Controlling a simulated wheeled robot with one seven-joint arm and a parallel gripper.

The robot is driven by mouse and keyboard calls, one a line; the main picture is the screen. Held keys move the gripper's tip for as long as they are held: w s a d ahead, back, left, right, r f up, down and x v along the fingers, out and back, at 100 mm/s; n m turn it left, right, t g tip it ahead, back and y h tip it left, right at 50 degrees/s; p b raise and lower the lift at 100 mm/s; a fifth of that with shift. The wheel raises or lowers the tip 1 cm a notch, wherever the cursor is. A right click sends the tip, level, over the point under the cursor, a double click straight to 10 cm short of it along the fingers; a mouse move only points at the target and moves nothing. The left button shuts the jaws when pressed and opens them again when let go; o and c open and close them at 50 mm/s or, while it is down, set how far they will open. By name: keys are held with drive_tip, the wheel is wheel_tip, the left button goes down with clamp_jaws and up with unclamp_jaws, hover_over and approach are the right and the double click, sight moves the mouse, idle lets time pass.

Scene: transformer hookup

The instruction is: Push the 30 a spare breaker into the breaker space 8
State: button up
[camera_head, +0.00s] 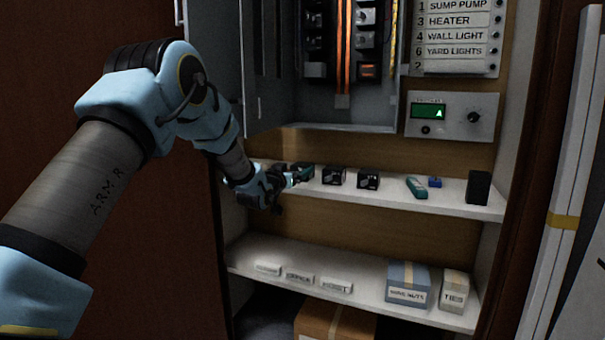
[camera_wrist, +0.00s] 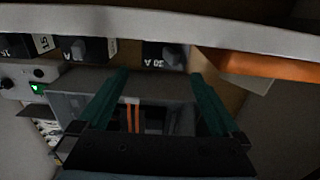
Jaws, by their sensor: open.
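The 30 A spare breaker (camera_wrist: 165,53) is a dark block with a grey toggle and a white "30 A" label, on the shelf at the top of the wrist view. In the head view it is the leftmost breaker (camera_head: 304,171), partly covered by my gripper (camera_head: 293,178). My gripper's teal fingers (camera_wrist: 160,76) are open and empty. They point toward the 30 A breaker, one to each side in the picture; contact cannot be told. The open breaker panel (camera_head: 345,112) is above the shelf, with breakers beside orange bars. Space 8 cannot be made out.
Two more breakers (camera_head: 334,176) (camera_head: 368,181) sit to the right on the shelf (camera_head: 450,202), then a teal tool (camera_head: 416,187), a blue item (camera_head: 434,182) and a black block (camera_head: 478,187). The panel door (camera_head: 251,65) hangs open at left. A green-display meter (camera_head: 452,121) is right of the panel.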

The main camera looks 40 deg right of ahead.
sight(299, 166)
drive_tip(key=shift+w+x, duration=0.25)
drive_tip(key=shift+x, duration=2.35)
drive_tip(key=shift+a, duration=0.1)
drive_tip(key=shift+c, duration=0.2)
drive_tip(key=c, duration=1.3)
